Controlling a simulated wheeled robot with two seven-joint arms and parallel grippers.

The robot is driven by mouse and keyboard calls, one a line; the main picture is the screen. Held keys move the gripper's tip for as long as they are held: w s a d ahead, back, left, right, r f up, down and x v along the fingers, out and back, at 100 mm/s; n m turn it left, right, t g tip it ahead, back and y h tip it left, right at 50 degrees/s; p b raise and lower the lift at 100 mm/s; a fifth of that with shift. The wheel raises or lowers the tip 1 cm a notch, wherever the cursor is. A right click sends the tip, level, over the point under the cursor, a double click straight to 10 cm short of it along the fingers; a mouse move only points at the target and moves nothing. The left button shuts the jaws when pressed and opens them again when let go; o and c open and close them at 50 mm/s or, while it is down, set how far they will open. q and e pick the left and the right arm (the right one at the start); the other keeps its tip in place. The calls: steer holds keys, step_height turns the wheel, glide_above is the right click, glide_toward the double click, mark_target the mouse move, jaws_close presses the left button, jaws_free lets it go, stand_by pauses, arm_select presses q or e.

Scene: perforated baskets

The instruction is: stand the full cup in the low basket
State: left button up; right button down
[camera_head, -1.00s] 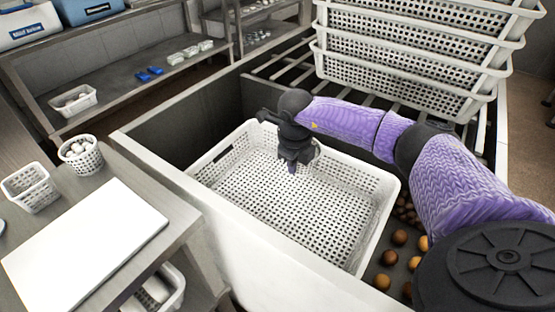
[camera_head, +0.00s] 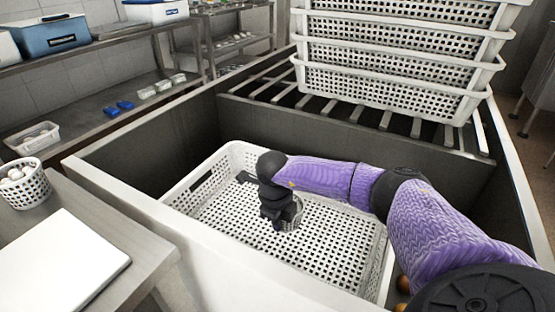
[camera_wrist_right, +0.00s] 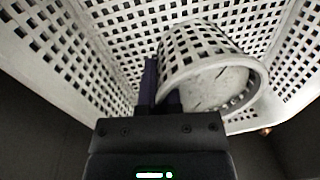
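The low basket (camera_head: 335,225) is a wide white perforated crate inside a grey-walled bay. My right gripper (camera_head: 278,222) reaches down into it, near the middle. A small white perforated cup (camera_head: 293,212) is at the gripper, mostly hidden behind it in the head view. Whether the cup touches the basket floor is unclear. My left gripper is out of view.
Another perforated cup (camera_head: 25,187) with white pieces stands on the left table beside a white board (camera_head: 62,262). Stacked white baskets (camera_head: 395,60) stand on the slatted rack behind. Round brown items (camera_head: 403,284) lie by the low basket's right side. Its floor has free room.

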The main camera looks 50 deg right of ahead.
mark_target(279, 251)
arm_select(q)
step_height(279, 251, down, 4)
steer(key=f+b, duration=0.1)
steer(key=b, duration=0.3)
arm_select(e)
step_height(279, 251, down, 9)
steer(key=shift+r, duration=0.4)
steer(key=shift+f, duration=0.15)
steer(key=c, duration=0.8)
jaws_free()
arm_select(q)
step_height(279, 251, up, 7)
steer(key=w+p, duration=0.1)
steer(key=p, duration=0.6)
arm_select(e)
steer(key=r, duration=0.8)
steer(key=a+r, duration=0.1)
steer(key=r, duration=0.3)
steer(key=shift+s+a+r, duration=0.1)
steer(key=shift+r, duration=0.05)
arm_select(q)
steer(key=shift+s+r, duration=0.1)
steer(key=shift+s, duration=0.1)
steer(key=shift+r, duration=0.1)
arm_select(e)
steer(key=shift+r, duration=0.1)
